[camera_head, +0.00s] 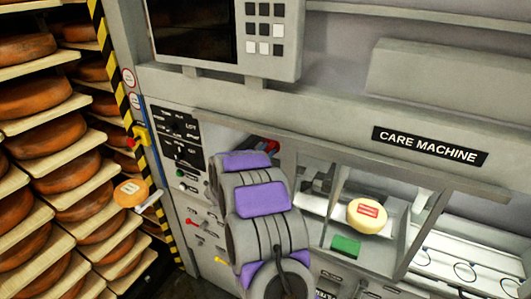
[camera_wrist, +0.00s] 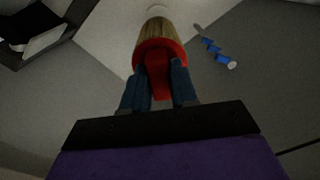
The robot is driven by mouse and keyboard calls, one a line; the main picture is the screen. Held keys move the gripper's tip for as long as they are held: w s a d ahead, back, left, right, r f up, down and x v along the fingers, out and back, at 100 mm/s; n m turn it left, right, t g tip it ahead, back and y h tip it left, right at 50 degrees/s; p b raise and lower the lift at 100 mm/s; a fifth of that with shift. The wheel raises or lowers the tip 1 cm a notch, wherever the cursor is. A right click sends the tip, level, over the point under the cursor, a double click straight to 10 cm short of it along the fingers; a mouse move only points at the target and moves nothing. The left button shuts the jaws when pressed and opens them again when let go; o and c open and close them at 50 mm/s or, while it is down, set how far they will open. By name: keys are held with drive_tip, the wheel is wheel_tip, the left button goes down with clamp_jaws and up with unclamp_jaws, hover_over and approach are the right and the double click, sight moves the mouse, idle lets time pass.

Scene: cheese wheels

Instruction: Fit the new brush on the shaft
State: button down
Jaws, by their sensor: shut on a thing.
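In the wrist view, my gripper (camera_wrist: 159,72) is shut on the red base of a brush (camera_wrist: 158,50). The brush has a red collar and a ring of tan bristles pointing away from the fingers. In the head view, my grey and purple arm reaches into the machine opening and hides the gripper and brush. Small red parts (camera_head: 271,146) show behind the arm; I cannot tell what they are.
A cheese wheel with a red label (camera_head: 368,217) sits in the care machine's bay beside a green block (camera_head: 345,246). Cheese racks (camera_head: 40,150) stand at the left. The machine's walls surround my arm closely.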

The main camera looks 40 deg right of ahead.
drive_tip(key=shift+x, duration=1.2)
drive_tip(key=c, duration=0.8)
unclamp_jaws()
drive_tip(key=v, duration=1.7)
drive_tip(key=shift+a+b, duration=0.25)
drive_tip(key=shift+b, duration=0.2)
